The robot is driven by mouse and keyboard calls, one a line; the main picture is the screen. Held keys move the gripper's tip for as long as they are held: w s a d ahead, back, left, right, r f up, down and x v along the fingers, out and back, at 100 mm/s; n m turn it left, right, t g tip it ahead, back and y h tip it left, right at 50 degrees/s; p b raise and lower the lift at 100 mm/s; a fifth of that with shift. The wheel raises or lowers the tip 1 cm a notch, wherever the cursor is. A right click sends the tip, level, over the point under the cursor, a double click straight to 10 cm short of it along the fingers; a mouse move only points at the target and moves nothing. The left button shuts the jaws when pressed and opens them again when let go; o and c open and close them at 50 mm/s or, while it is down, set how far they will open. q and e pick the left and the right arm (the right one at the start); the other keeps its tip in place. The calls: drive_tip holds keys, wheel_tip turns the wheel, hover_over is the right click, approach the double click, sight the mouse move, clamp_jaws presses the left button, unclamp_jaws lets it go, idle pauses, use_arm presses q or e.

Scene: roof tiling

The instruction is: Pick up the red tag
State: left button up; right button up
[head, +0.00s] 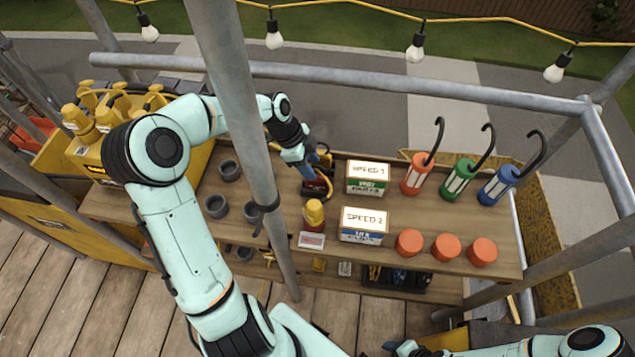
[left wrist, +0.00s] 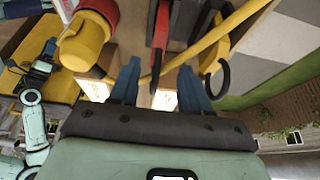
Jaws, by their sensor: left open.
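A small white card with red markings (head: 311,241), which looks like the red tag, sits at the shelf's front edge, below a red and yellow cylinder (head: 314,214). Part of what looks like this card shows at the top left of the left wrist view (left wrist: 66,9). My left gripper (head: 308,168) is open over the back of the shelf, behind the card and apart from it. Its blue fingers (left wrist: 159,84) stand either side of a red tool part (left wrist: 160,38) and a yellow bar (left wrist: 215,35); contact cannot be told. My right gripper (head: 402,347) shows only partly at the bottom edge.
Red, green and blue hooked lamps (head: 418,174) and several orange discs (head: 446,246) are farther right. Grey cups (head: 216,206) stand left. A scaffold pole (head: 247,130) crosses in front of the shelf.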

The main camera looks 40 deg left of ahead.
use_arm(q)
drive_tip(key=x, duration=0.5)
drive_tip(key=shift+s+f, duration=0.2)
drive_tip(key=shift+s, duration=0.05)
drive_tip(key=shift+c, duration=0.3)
clamp_jaws()
drive_tip(key=shift+r, duration=0.1)
